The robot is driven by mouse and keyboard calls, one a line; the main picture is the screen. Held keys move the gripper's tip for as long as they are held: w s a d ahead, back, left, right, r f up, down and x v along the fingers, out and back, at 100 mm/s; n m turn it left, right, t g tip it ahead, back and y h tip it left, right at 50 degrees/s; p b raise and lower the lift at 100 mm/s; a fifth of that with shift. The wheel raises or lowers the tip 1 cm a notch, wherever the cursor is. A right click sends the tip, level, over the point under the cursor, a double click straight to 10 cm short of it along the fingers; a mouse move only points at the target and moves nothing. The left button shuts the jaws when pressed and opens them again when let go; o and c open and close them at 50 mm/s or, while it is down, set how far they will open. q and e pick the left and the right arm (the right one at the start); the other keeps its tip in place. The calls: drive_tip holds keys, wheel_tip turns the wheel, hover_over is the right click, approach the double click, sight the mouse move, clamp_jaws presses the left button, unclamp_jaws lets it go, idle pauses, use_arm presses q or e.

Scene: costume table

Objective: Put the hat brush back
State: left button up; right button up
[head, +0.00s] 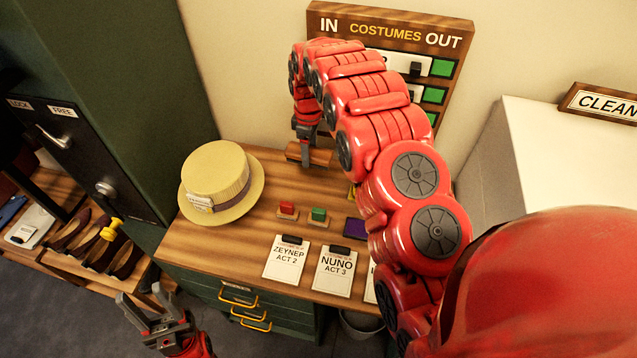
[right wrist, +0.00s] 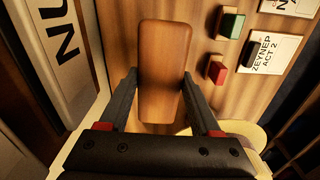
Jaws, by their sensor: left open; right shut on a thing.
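The hat brush (right wrist: 160,75) shows in the right wrist view as a smooth brown wooden block between the fingers of my right gripper (right wrist: 160,95). In the head view my right gripper (head: 305,150) points down at the back of the table, near the wall board, with the brown wood of the brush (head: 319,157) at its fingertips. I cannot tell whether the brush touches the table; its bristles are hidden. My left gripper (head: 141,296) is open and empty, low in front of the table's left end. A straw hat (head: 215,175) with a dark band sits on the table's left side.
A red block (head: 287,208) and a green block (head: 318,214) lie mid-table. Name cards (head: 286,262) line the front edge, near a dark purple pad (head: 354,227). The IN/OUT board (head: 330,22) stands behind. My right arm hides the table's right part. A green cabinet (head: 130,75) stands left.

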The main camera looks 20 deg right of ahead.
drive_tip(key=shift+s+d+f+n, duration=0.15)
drive_tip(key=shift+s+d+f, duration=0.15)
drive_tip(key=shift+s+d, duration=0.15)
drive_tip(key=shift+s+d+f+n, duration=0.15)
drive_tip(key=shift+s+d+f, duration=0.15)
drive_tip(key=shift+d, duration=0.25)
wheel_tip(320, 180, down, 6)
drive_tip(key=shift+r+b, duration=0.1)
drive_tip(key=shift+b, duration=0.9)
drive_tip(key=shift+f+p, duration=0.8)
drive_tip(key=shift+f, duration=1.35)
